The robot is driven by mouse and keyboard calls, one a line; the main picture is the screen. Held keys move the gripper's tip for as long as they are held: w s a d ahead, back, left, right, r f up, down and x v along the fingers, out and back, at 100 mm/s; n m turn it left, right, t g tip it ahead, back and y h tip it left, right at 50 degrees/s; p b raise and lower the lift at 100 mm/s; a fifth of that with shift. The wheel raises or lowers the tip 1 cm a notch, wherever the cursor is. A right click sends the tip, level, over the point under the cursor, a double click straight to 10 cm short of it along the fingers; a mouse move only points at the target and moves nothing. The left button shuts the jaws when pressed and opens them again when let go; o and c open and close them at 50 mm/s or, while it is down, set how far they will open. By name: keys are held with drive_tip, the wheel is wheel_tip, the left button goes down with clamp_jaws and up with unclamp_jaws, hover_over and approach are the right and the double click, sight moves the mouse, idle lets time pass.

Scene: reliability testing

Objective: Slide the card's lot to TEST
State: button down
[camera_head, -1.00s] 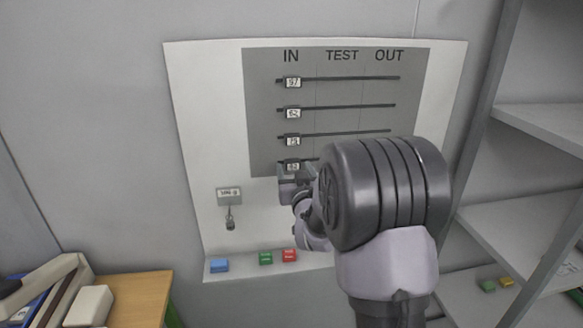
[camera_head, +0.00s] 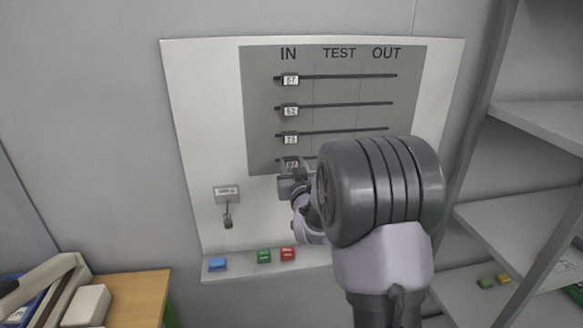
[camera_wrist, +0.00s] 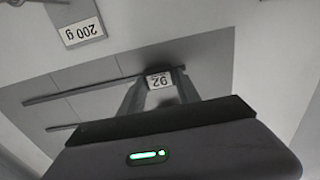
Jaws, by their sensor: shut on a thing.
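A grey board (camera_head: 380,90) on the wall has columns IN, TEST and OUT, with several horizontal rails. Each rail carries a small numbered slider at its left end, under IN. My gripper (camera_head: 292,173) is at the lowest rail. Its fingers are shut on that rail's slider (camera_head: 290,162), which is still under IN. In the wrist view the same slider (camera_wrist: 159,81) sits between the two fingers; its number appears to be 92. A small label plate (camera_head: 227,191) is left of the board, with a hanging piece below; its writing is small in the head view.
Grey shelves (camera_head: 520,225) stand at the right. A wooden table (camera_head: 138,293) with binders is at the lower left.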

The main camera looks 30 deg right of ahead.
drive_tip(key=s+d+b, duration=0.3)
drive_tip(key=d+b, duration=0.1)
drive_tip(key=d, duration=0.8)
drive_tip(key=shift+s, duration=0.25)
drive_tip(key=shift+d, duration=0.1)
drive_tip(key=c, duration=0.8)
unclamp_jaws()
drive_tip(key=shift+c, duration=0.2)
drive_tip(key=p+v, duration=0.1)
drive_tip(key=v, duration=1.6)
drive_tip(key=shift+s, duration=0.25)
drive_tip(key=shift+r, duration=0.15)
